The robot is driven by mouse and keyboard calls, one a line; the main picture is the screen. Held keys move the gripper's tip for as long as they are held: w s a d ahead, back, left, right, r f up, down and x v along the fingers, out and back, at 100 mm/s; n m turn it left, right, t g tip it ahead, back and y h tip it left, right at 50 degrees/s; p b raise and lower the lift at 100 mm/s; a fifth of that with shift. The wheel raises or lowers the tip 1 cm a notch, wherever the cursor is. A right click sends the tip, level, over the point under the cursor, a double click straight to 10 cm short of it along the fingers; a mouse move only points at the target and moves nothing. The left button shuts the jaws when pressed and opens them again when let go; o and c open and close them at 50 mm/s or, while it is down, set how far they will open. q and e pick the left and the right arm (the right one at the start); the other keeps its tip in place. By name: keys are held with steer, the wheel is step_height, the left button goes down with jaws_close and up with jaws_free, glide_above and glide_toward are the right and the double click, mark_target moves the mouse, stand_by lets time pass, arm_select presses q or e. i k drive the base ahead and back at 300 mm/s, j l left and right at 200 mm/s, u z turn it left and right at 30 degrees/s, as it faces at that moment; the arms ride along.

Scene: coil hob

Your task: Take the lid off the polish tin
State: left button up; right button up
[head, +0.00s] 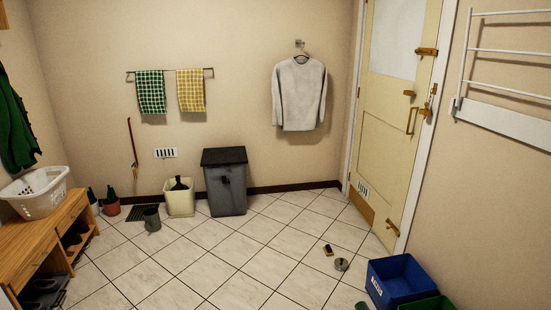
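A small round grey tin (341,265), which looks like the polish tin, sits on the tiled floor at the right of centre in the head view. It is too small to tell whether its lid is on. A small dark and yellow item (328,250), possibly a brush, lies on the floor just behind and left of it. Neither of my grippers shows in the head view.
A blue crate (398,283) and a green crate (430,303) stand right of the tin. A cream door (385,150) is behind. A grey bin (226,190) stands at the back wall. A wooden bench (30,250) is left. The middle floor is clear.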

mark_target(340, 263)
steer(key=i, duration=0.55)
steer(key=i+j+z, duration=0.15)
steer(key=i, duration=0.95)
steer(key=i+j+z, duration=0.1)
steer(key=i, duration=0.45)
